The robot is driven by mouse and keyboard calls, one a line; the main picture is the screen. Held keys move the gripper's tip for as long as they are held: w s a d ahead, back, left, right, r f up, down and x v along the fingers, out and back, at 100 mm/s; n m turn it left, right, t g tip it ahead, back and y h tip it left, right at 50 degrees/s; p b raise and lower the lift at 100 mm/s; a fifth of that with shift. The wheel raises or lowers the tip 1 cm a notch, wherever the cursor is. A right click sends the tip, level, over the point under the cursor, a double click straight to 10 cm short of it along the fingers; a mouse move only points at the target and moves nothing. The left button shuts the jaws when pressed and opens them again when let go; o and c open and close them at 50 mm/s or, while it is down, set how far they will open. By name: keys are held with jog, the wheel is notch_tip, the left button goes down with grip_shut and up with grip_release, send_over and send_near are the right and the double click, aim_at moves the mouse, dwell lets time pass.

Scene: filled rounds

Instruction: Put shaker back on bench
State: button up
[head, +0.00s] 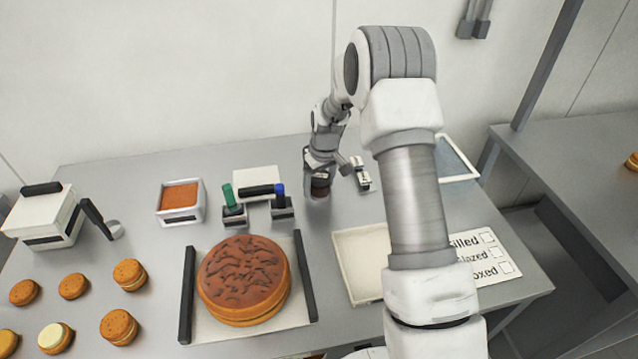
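A small dark brown and grey container, which looks like the shaker (319,187), is at the back middle of the grey bench (250,205). My gripper (321,172) is right above it and overlaps its top. The fingers are small and partly hidden, so I cannot tell whether they are closed on it. I also cannot tell whether the shaker's base touches the bench.
A large round cake (243,278) lies between two dark bars. A tray of orange-brown filling (180,196), green-handled (228,195) and blue-handled (280,192) tools, and a cream tray (362,265) are nearby. Several small filled rounds (129,274) are at left. My arm hides part of the right side.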

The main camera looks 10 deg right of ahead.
aim_at(323, 178)
jog(key=shift+o, duration=0.7)
jog(key=shift+r, duration=0.55)
jog(key=r, duration=0.3)
jog(key=s+r, duration=0.1)
jog(key=r, duration=0.7)
jog(key=shift+s+d, duration=0.3)
jog(key=shift+d, duration=0.05)
jog(key=s+r+m+t, duration=0.2)
jog(key=s+r, duration=1.3)
jog(key=s+r+m+t, duration=0.2)
jog(key=s, duration=1.6)
jog(key=shift+a+h, duration=0.25)
jog(key=shift+h, duration=0.15)
